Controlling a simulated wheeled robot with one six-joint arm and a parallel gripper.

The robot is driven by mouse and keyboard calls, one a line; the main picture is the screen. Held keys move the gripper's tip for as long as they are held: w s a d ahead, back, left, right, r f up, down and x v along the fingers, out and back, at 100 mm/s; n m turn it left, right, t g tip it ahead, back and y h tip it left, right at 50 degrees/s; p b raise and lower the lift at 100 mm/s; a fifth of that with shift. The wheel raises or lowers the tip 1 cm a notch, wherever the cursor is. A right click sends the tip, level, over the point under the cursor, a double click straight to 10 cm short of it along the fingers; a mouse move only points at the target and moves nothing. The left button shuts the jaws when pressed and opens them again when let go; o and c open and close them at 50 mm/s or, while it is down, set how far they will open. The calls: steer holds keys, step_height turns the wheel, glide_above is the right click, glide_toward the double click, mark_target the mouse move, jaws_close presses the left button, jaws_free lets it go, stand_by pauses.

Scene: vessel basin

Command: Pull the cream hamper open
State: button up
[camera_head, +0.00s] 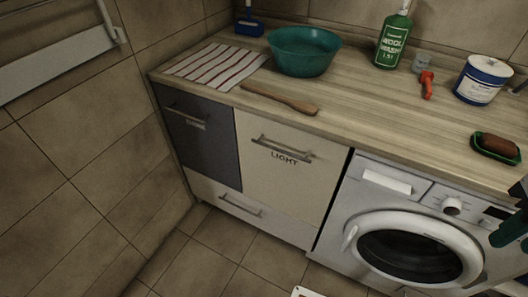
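The cream hamper (280,185) is a tilt-out front marked LIGHT, set under the worktop between a dark grey front and the washing machine. It looks shut, about flush with its neighbours. Its metal bar handle (282,148) runs across the top of the front, just above the lettering. A dark and teal part at the right edge, in front of the washing machine, looks like my gripper (510,230). It is cut off by the frame, well right of the handle and apart from it. Its opening cannot be made out.
The dark grey front (205,150) and a lower cream drawer (250,212) look shut. The washing machine (370,210) stands right. The worktop holds a teal basin (304,52), a wooden utensil (280,98), a striped cloth (215,65) and a green bottle (393,40). Floor before the hamper looks clear.

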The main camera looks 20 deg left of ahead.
steer(key=w+a+f+n, duration=0.6)
steer(key=w+a+f, duration=0.3)
steer(key=a+f, duration=0.5)
steer(key=n+t+y, duration=1.1)
steer(key=n+t, duration=0.1)
steer(key=n, duration=0.5)
glide_toward(280, 151)
steer(key=x, duration=1)
steer(key=shift+w+a+f, duration=0.1)
steer(key=shift+w+f, duration=0.05)
steer(key=shift+w, duration=0.1)
steer(key=shift+c, duration=0.2)
jaws_close()
